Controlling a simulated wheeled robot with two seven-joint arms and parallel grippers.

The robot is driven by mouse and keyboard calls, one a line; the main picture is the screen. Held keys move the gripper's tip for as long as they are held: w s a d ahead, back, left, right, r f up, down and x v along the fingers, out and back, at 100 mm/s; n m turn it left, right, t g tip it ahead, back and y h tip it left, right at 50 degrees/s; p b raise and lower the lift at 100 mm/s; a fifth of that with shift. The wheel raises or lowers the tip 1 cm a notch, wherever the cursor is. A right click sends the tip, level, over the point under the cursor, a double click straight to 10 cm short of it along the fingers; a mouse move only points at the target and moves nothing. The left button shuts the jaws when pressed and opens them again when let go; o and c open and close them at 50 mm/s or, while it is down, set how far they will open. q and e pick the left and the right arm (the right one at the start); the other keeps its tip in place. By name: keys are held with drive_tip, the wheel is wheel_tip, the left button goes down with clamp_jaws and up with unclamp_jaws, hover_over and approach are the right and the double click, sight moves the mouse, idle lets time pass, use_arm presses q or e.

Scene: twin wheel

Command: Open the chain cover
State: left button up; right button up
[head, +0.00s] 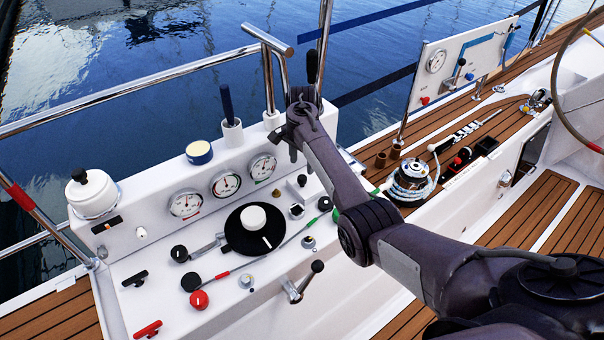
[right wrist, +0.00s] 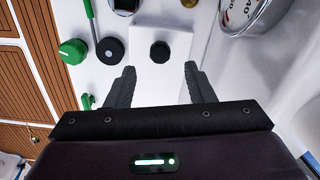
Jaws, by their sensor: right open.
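A white square plate (right wrist: 143,30) with a small black knob (right wrist: 160,51) lies on the white console in the right wrist view. It looks like the chain cover, though no label shows. It appears flat against the console. In the head view the black knob (head: 302,180) shows just below my right gripper (head: 293,152). My right gripper is open and empty. In the right wrist view its two fingertips (right wrist: 159,69) point toward the plate, one on either side of the knob's line, apart from the knob. My left gripper is not in view.
Around the plate are a green knob (right wrist: 73,51), a black round knob (right wrist: 110,50) and a gauge (right wrist: 240,14). In the head view, gauges (head: 225,184), a large black dial (head: 255,230) and a crank handle (head: 300,284) crowd the console. A rope winch (head: 411,181) stands right.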

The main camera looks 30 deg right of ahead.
sight(302, 177)
drive_tip(key=shift+f, duration=2.8)
clamp_jaws()
